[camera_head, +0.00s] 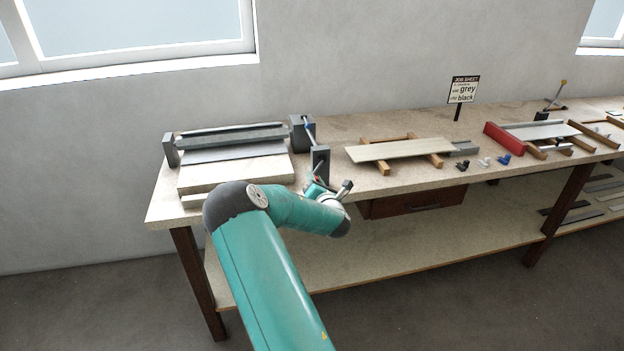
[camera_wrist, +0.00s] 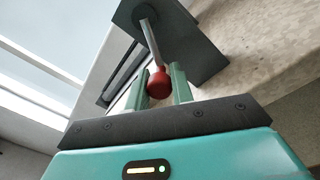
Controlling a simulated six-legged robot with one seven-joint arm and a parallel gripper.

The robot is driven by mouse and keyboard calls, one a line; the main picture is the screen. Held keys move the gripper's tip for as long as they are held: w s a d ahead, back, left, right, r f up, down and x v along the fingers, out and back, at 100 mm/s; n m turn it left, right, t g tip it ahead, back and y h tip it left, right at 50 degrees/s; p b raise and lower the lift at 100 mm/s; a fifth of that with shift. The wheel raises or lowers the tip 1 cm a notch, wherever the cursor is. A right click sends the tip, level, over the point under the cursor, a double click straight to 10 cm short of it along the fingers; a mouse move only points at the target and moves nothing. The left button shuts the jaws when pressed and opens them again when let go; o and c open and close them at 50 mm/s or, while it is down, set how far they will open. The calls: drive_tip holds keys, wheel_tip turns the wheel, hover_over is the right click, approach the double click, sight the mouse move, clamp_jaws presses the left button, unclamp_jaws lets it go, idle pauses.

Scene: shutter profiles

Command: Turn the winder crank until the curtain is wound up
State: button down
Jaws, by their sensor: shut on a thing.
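The winder crank's red knob (camera_wrist: 156,86) sits between the two green fingers of my gripper (camera_wrist: 161,78) in the wrist view, and the gripper is shut on it. The steel crank arm (camera_wrist: 150,42) runs from the knob up to a dark grey end plate (camera_wrist: 188,55). The curtain (camera_head: 235,152), a grey slatted sheet, lies on a pale board beside a dark grey roller (camera_head: 230,136) on the left of the bench.
A pale slat (camera_head: 400,150) lies on wooden supports right of the winder. Small black and blue clips (camera_head: 503,159), a red block (camera_head: 502,138) and a job sheet sign (camera_head: 463,90) stand farther right. A drawer (camera_head: 415,202) is under the bench top (camera_head: 370,122).

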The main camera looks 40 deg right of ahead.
drive_tip(key=n, duration=0.1)
drive_tip(key=s+d+f+n, duration=0.1)
drive_tip(key=n, duration=0.1)
drive_tip(key=d+n, duration=0.1)
drive_tip(key=shift+s+d+f+n, duration=0.15)
drive_tip(key=shift+s+d+n, duration=0.1)
drive_tip(key=shift+s+n, duration=0.1)
drive_tip(key=d+n, duration=0.1)
drive_tip(key=n, duration=0.1)
drive_tip(key=s+d+n, duration=0.1)
drive_tip(key=shift+s+n+g, duration=0.1)
drive_tip(key=shift+n+g, duration=0.2)
drive_tip(key=shift+n, duration=0.05)
drive_tip(key=shift+s+d+r+n, duration=0.15)
drive_tip(key=shift+d+r+n, duration=0.2)
drive_tip(key=shift+n, duration=0.25)
drive_tip(key=shift+a, duration=0.1)
drive_tip(key=c, duration=1.2)
unclamp_jaws()
drive_tip(key=shift+c, duration=0.2)
drive_tip(key=shift+w+a, duration=0.15)
drive_tip(key=shift+w, duration=0.05)
drive_tip(key=v, duration=1.3)
drive_tip(key=shift+s, duration=0.4)
